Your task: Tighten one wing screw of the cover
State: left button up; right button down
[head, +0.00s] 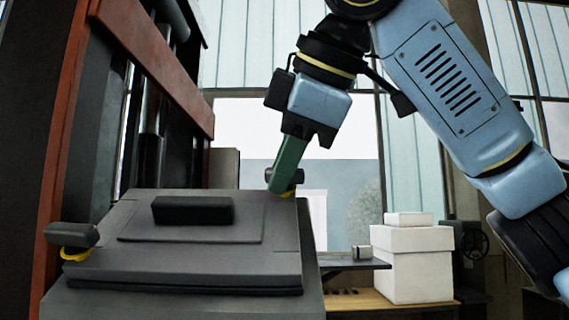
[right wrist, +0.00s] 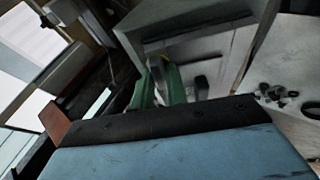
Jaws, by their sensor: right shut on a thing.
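The grey cover (head: 110,262) lies flat on a grey housing, with a black bar handle (head: 193,210) on its top. One wing screw (head: 74,238), dark with a yellow collar, stands at the cover's near left corner. The other wing screw (head: 293,176) is at the far right corner, partly hidden by my right gripper (head: 280,187). Its green fingers reach down from above and are shut on that screw. In the right wrist view, the green fingers (right wrist: 160,85) have a bit of yellow between them; the screw's head is mostly hidden. My left gripper is out of view.
A tall red and black frame (head: 60,150) rises at the left, close to the cover. White boxes (head: 412,262) stand on a wooden bench to the right. Several small dark parts (right wrist: 275,93) lie on a pale surface in the right wrist view.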

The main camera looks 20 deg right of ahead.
jog(key=shift+f+m+t+b, duration=0.3)
jog(key=shift+m+b, duration=0.5)
jog(key=shift+m, duration=0.2)
jog(key=shift+r+m+t+h+b, duration=0.15)
jog(key=shift+m+t+h+b, duration=0.25)
jog(key=shift+m, duration=0.7)
jog(key=shift+r+m, duration=0.1)
jog(key=shift+m, duration=0.2)
jog(key=m+b, duration=0.2)
jog(key=m, duration=0.1)
jog(key=shift+f+t+h, duration=0.2)
jog(key=shift+t+h, duration=0.2)
jog(key=shift+m+b, duration=0.4)
jog(key=shift+m, duration=0.2)
jog(key=shift+r+m+h, duration=0.15)
jog(key=shift+m+h, duration=0.15)
